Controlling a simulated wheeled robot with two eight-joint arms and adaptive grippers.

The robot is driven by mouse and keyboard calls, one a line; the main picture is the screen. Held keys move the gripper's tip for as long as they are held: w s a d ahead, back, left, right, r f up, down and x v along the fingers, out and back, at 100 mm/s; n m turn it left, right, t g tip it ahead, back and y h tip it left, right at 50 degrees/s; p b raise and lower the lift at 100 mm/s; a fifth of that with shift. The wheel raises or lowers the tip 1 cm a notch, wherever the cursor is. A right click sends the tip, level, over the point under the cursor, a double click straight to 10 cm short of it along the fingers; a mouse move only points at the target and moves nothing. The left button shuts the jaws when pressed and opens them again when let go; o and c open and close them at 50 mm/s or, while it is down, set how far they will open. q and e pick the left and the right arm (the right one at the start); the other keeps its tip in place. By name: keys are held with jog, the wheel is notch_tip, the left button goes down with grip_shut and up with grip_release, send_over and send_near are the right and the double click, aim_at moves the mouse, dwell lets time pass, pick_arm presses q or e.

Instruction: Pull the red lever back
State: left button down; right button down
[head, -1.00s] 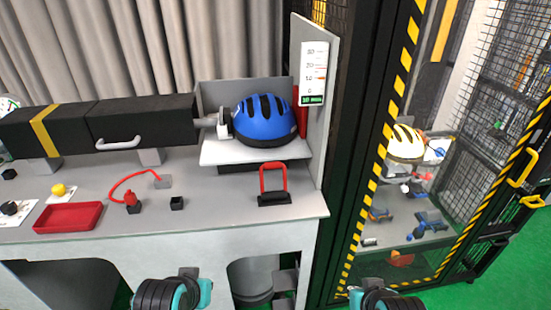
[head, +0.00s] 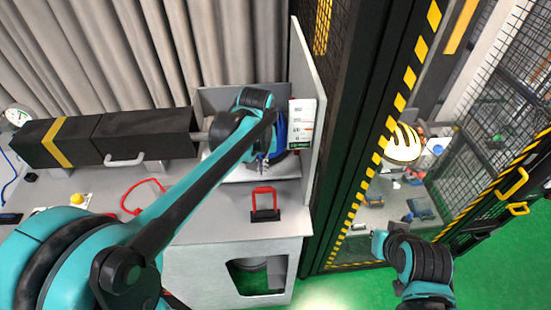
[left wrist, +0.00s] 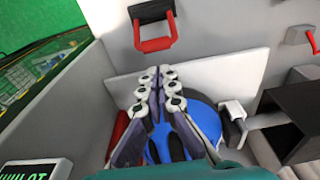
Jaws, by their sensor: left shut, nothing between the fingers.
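The red lever (head: 263,190) is a U-shaped red handle on a black base at the front of the bench, right of its middle. It stands up from its base. It also shows at the top of the left wrist view (left wrist: 158,44). My left gripper (head: 262,162) is behind the lever in the head view, by the blue helmet (head: 281,130), which my arm mostly hides. In the left wrist view its fingers (left wrist: 160,72) are together and empty, pointing toward the lever but apart from it.
A black rail box (head: 140,133) with a light handle lies along the back left. A grey upright panel (head: 303,80) with a gauge stands right of the helmet. A caged enclosure with yellow-black stripes (head: 372,175) fills the right. The bench around the lever is clear.

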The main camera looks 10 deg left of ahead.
pick_arm(q)
jog(key=shift+w+d+r+p, duration=0.35)
jog(key=shift+w+r, duration=0.1)
jog(key=shift+w, duration=0.2)
pick_arm(e)
jog(key=shift+w+d+r, duration=0.15)
jog(key=shift+d+r, duration=0.05)
jog(key=shift+r, duration=0.5)
pick_arm(q)
notch_tip(320, 180, down, 10)
jog(key=shift+w+a, duration=0.15)
jog(key=shift+w, duration=0.3)
pick_arm(e)
jog(key=shift+r, duration=0.1)
pick_arm(q)
jog(key=shift+s+r, duration=0.1)
jog(key=shift+s, duration=0.05)
